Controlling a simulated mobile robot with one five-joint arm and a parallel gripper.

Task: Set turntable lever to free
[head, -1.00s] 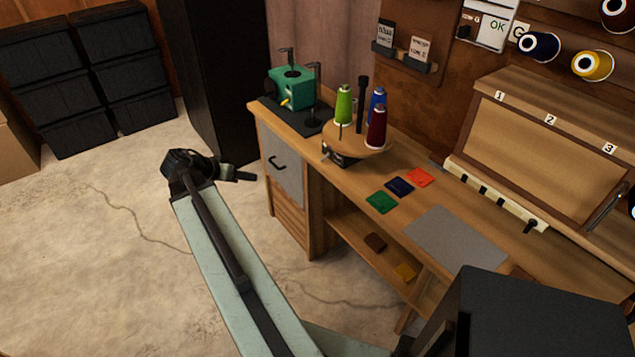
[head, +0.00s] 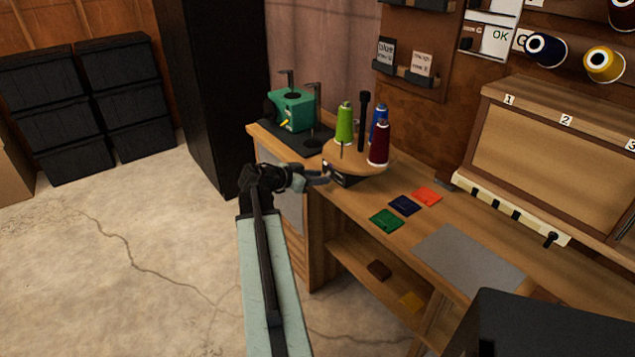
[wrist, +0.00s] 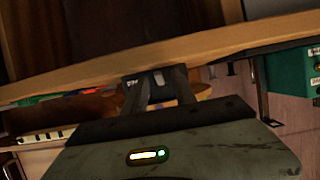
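The turntable (head: 357,157) is a round wooden disc on the workbench, bearing a green, a blue and a dark red thread cone. Its dark base (head: 346,179) sits beneath it at the bench's front edge. My gripper (head: 326,177) reaches to the front left of this base, with its tips close to it; contact cannot be told. In the wrist view, my fingers (wrist: 166,88) stand apart before the dark base (wrist: 130,83), with a gap between them. A small pale piece (wrist: 158,78) shows at the fingertips, perhaps the lever. The lever's setting cannot be read.
A green machine (head: 291,109) with upright posts stands left of the turntable. Green, navy and orange squares (head: 405,205) and a grey mat (head: 468,262) lie to the right. The bench edge is close to my arm. Open floor (head: 130,260) lies at left.

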